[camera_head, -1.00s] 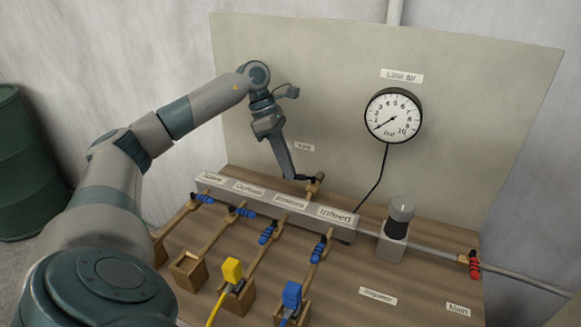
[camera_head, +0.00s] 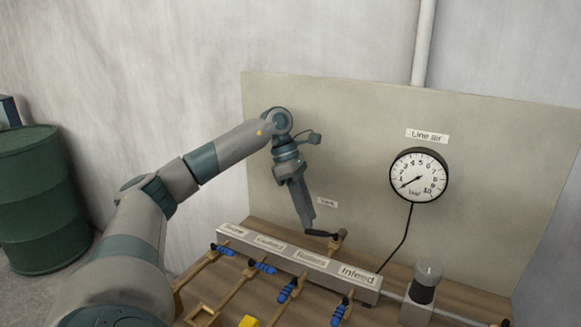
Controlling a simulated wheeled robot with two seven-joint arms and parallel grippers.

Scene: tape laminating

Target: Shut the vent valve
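The vent valve (camera_head: 337,241) is a small brass fitting at the back of the manifold, below a small blurred label (camera_head: 327,202) on the panel. Its black handle (camera_head: 321,234) points left, roughly level in the picture. My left gripper (camera_head: 308,226) reaches down from above, its tip just above the handle's left end. A small gap seems to separate them. The fingers are seen edge-on, so I cannot tell their opening. My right gripper is not in view.
The grey manifold (camera_head: 298,262) carries several labelled branches with blue-handled valves, such as Infeed's (camera_head: 339,313). A pressure gauge (camera_head: 418,174) hangs on the panel (camera_head: 370,130). A regulator (camera_head: 425,283) stands right. A green drum (camera_head: 40,200) stands far left.

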